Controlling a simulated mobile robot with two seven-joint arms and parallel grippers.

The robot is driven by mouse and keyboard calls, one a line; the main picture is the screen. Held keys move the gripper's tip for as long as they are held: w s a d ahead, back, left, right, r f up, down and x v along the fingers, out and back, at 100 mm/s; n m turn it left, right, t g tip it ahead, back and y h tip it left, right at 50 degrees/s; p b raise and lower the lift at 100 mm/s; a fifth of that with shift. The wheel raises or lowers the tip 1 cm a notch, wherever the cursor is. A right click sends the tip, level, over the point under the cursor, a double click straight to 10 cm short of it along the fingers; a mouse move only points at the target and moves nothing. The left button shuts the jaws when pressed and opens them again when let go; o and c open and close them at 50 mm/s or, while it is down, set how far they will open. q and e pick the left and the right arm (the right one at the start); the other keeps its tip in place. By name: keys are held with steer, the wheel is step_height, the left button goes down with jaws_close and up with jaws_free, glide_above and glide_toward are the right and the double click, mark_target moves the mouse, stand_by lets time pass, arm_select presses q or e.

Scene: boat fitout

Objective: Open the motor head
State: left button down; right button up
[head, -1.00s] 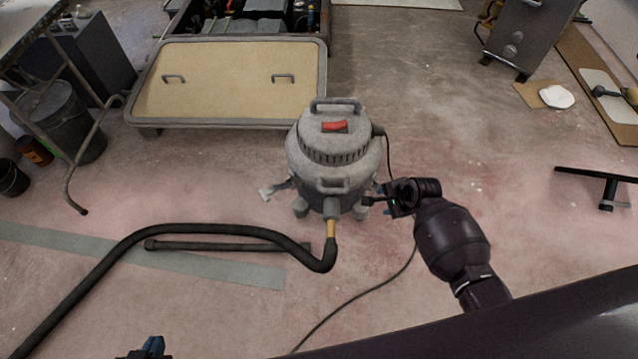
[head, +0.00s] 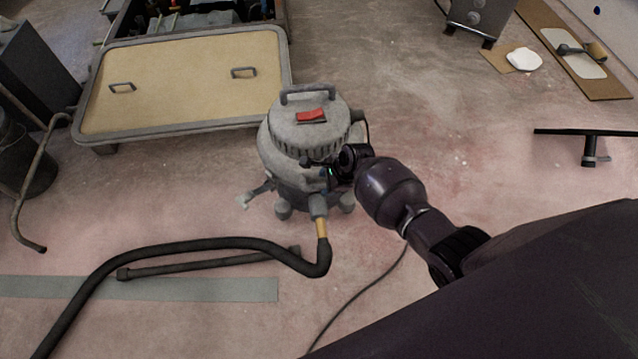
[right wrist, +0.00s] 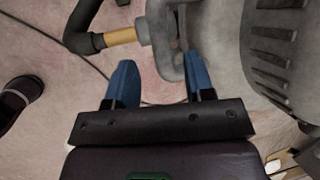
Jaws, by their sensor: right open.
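The grey shop vacuum stands upright on the floor in the head view, its round motor head (head: 309,126) on top with a red switch (head: 311,116) and a carry handle (head: 307,92). The head sits level on the tank (head: 275,158). My right gripper (head: 325,172) is at the tank's front right side, below the motor head, and hides part of it. In the right wrist view its blue fingers (right wrist: 160,85) are apart, with a grey loop (right wrist: 168,62) on the vacuum close ahead, between or just beyond the fingertips. Contact is unclear. My left gripper is not visible.
A black hose (head: 200,245) runs from the tank's front across the floor to the lower left. A cable (head: 365,290) lies right of it. A tan panel with a grey frame (head: 190,123) lies behind left.

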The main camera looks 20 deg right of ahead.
mark_target(321, 186)
steer(key=b+x, duration=0.1)
steer(key=x, duration=0.2)
steer(key=shift+f, duration=0.2)
steer(key=shift+w, duration=0.15)
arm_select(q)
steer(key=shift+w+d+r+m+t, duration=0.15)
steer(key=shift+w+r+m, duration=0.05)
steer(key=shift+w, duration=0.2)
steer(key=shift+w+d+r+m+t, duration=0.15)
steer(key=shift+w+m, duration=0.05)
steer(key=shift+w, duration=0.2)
arm_select(e)
steer(key=shift+c, duration=0.2)
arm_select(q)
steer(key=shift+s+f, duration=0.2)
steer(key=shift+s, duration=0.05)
arm_select(e)
jaws_close()
